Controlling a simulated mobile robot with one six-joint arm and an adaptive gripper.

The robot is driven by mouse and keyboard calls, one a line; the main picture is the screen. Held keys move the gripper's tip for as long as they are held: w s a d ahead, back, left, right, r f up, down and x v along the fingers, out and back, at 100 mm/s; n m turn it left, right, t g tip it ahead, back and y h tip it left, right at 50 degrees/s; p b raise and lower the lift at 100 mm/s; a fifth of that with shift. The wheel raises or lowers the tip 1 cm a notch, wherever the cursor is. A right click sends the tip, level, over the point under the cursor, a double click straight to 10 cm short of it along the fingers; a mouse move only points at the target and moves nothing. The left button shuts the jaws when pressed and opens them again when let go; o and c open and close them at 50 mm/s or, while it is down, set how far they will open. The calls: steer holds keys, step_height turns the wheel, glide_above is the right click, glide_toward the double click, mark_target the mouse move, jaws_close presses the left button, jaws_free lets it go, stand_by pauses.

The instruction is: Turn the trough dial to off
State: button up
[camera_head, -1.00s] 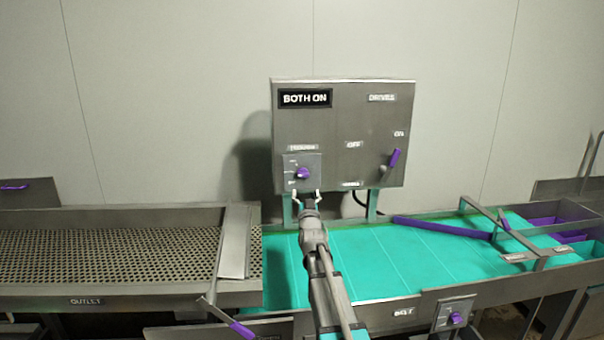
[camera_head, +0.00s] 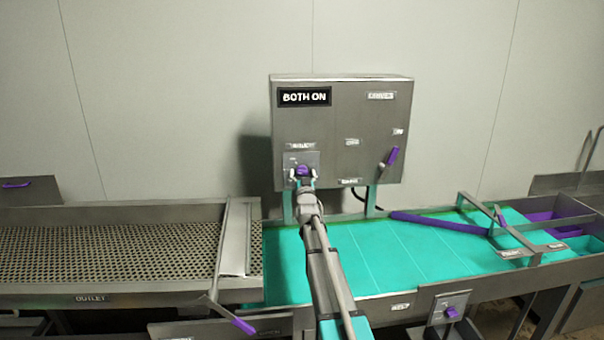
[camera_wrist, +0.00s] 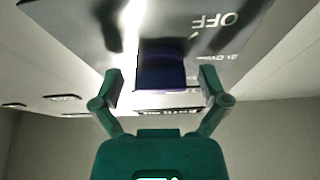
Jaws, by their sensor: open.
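The dial (camera_head: 303,169) is a purple knob on a small plate at the lower left of the grey control box (camera_head: 340,120). The small label above it is too blurred to read. My gripper (camera_head: 303,176) is at the dial with its fingers open on either side of it. In the wrist view the dark purple dial (camera_wrist: 161,66) sits between the fingertips of my gripper (camera_wrist: 160,88), with gaps on both sides. An upside-down "OFF" label (camera_wrist: 215,20) shows to the right of it there. The dial's pointer setting is unclear.
A "BOTH ON" display (camera_head: 304,97) is at the box's upper left. A purple lever (camera_head: 389,157) is on its right side. Below are a teal belt (camera_head: 400,250), a perforated outlet bed (camera_head: 110,250) and another purple dial (camera_head: 451,312) at the front.

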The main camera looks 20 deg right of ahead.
steer(key=shift+c, duration=0.2)
steer(key=c, duration=1.1)
steer(key=shift+n+y, duration=0.4)
steer(key=shift+n, duration=0.2)
steer(key=n+y, duration=0.1)
steer(key=n, duration=0.2)
steer(key=n+y, duration=0.2)
steer(key=n, duration=0.1)
steer(key=shift+r+t+p, duration=0.1)
steer(key=shift+t+p, duration=0.2)
steer(key=shift+p, duration=0.05)
steer(key=n+y, duration=0.1)
steer(key=n, duration=0.2)
steer(key=n+y+p, duration=0.1)
steer(key=n+y, duration=0.1)
steer(key=n, duration=0.1)
steer(key=shift+n+g, duration=0.3)
steer(key=shift+g, duration=0.1)
steer(key=shift+n+y, duration=0.3)
steer(key=o, duration=1.1)
steer(key=shift+o, duration=0.2)
